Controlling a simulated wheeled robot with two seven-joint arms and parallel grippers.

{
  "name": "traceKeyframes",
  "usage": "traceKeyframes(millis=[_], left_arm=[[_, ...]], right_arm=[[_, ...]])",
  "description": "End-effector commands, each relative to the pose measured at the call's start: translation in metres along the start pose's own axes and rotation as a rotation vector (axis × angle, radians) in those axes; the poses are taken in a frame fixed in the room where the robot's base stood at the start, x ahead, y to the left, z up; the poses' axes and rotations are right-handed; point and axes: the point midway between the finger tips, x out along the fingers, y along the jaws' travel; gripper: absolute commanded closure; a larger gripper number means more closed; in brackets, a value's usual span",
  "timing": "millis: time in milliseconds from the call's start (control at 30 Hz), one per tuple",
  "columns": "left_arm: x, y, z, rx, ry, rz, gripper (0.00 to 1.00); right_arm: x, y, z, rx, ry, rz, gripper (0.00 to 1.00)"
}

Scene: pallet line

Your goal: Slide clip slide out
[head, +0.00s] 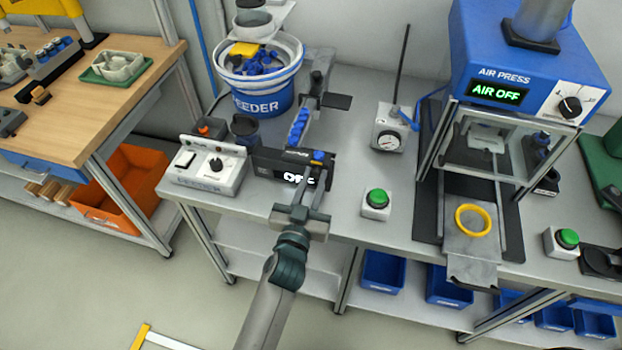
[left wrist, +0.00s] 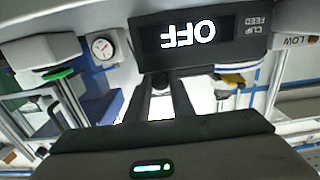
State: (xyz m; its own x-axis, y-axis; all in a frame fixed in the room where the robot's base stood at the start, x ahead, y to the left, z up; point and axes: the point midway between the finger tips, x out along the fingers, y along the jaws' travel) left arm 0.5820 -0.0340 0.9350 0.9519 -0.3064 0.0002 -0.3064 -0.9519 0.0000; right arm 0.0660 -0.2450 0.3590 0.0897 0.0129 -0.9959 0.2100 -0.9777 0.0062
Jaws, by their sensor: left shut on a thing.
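The clip feed unit (head: 268,163) is a black box with a lit OFF display, at the front edge of the bench. A small dark knob (left wrist: 160,80) sits just below the display, between my fingers. My left gripper (head: 305,190) is at the front of the clip feed unit, shut on this knob, which looks like the handle of the clip slide. In the head view my fingers cover the knob, and the rest of the slide is hidden. My right gripper is not in view.
A blue feeder bowl (head: 262,100) and a track with blue clips (head: 299,128) stand behind. A grey control box (head: 210,172) is at left. A green button (head: 377,197), a dial gauge (head: 389,138) and the air press (head: 525,65) with a yellow ring (head: 473,220) are at right.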

Motion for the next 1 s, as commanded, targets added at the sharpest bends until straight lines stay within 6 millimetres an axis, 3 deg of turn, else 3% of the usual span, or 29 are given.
traceKeyframes(millis=[33, 67, 133, 667, 1000], left_arm=[[-0.001, 0.003, 0.001, -0.003, -0.001, 0.005, 1.0], [-0.001, 0.004, 0.001, -0.003, -0.001, 0.005, 0.76], [-0.001, 0.003, 0.001, -0.004, -0.002, 0.005, 0.6], [-0.01, 0.002, 0.002, -0.002, -0.001, 0.003, 0.6], [-0.062, 0.002, 0.004, -0.004, -0.002, 0.004, 0.6]], right_arm=[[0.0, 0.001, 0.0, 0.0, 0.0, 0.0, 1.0], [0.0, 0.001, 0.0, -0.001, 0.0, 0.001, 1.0], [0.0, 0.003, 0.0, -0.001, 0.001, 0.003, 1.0], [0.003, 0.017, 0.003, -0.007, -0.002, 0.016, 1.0], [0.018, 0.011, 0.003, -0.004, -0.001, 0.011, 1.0]])
